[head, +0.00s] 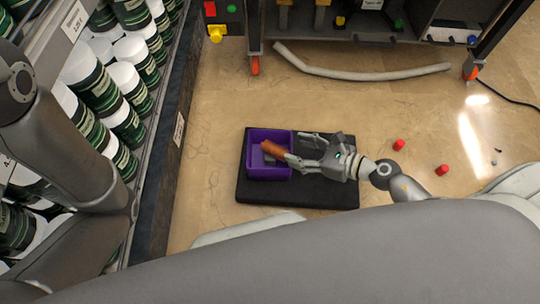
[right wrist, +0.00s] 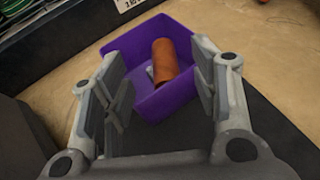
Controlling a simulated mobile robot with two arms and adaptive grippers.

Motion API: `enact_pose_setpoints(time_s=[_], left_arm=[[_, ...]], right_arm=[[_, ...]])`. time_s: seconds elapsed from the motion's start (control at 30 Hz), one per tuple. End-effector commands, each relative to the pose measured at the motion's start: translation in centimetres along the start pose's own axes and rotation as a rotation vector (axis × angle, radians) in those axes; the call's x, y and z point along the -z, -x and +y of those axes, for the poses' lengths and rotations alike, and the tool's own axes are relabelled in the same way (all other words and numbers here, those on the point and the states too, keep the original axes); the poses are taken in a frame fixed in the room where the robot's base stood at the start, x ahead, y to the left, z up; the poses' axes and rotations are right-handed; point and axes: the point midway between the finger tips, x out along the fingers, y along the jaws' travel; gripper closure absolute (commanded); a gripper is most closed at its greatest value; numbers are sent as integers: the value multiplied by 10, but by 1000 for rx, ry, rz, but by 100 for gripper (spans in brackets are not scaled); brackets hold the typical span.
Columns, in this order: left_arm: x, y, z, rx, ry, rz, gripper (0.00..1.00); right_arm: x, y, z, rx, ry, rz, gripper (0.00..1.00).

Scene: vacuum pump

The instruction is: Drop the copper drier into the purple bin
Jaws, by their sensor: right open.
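The purple bin (head: 284,173) stands on a black mat in the head view; it also shows in the right wrist view (right wrist: 175,108). The copper drier (head: 272,149) is an orange-brown cylinder, tilted within the bin's outline; it also shows in the right wrist view (right wrist: 164,60). I cannot tell if it rests on the bin's floor. My right gripper (head: 302,148) is open at the bin's right side, its fingers pointing toward the bin. In the right wrist view the fingers stand apart, with the drier beyond them. My left arm shows at the left; its gripper is out of view.
The black mat (head: 325,193) lies on the tan floor. Shelves of green-and-white canisters (head: 95,85) line the left. Red caps (head: 399,144) lie on the floor at right. A grey hose (head: 370,74) lies before a dark cart at the back.

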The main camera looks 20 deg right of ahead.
Motion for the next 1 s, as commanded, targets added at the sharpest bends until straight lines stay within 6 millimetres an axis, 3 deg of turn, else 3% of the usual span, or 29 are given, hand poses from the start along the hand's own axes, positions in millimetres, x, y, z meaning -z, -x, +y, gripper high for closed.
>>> enact_pose_setpoints(time_s=[0.2, 0.4, 1.0], left_arm=[[0, 0, 0, 0, 0, 1, 60], [0, 0, 0, 0, 0, 1, 60], [0, 0, 0, -1, 0, 1, 60]], right_arm=[[0, 39, 1, -2, 1, 2, 45], [-1, 60, 1, -2, 0, -1, 45], [-2, 69, 1, -2, 2, -3, 45]])
